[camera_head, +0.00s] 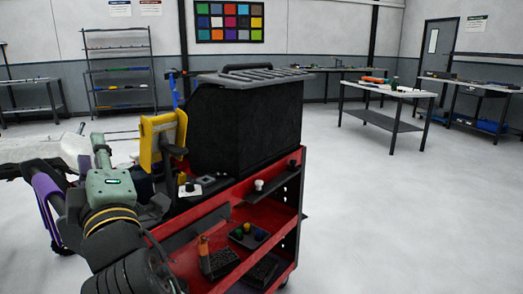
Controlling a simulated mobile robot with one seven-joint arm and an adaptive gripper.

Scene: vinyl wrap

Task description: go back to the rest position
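My arm (112,190) fills the lower left, with a grey-green joint, a yellow-banded section and dark lower links. I cannot make out my gripper's fingertips among the dark parts beside the cart, so its opening and anything in it cannot be told. A yellow frame-like object (150,140) stands upright just right of the arm, close to the cart's left end. I cannot tell whether the arm touches it.
A red tool cart (232,205) with a large black case (247,125) stands right of my arm, close by. Its shelves hold small knobs and tools. A table (390,94) stands further back at right. The floor (400,220) at right is clear.

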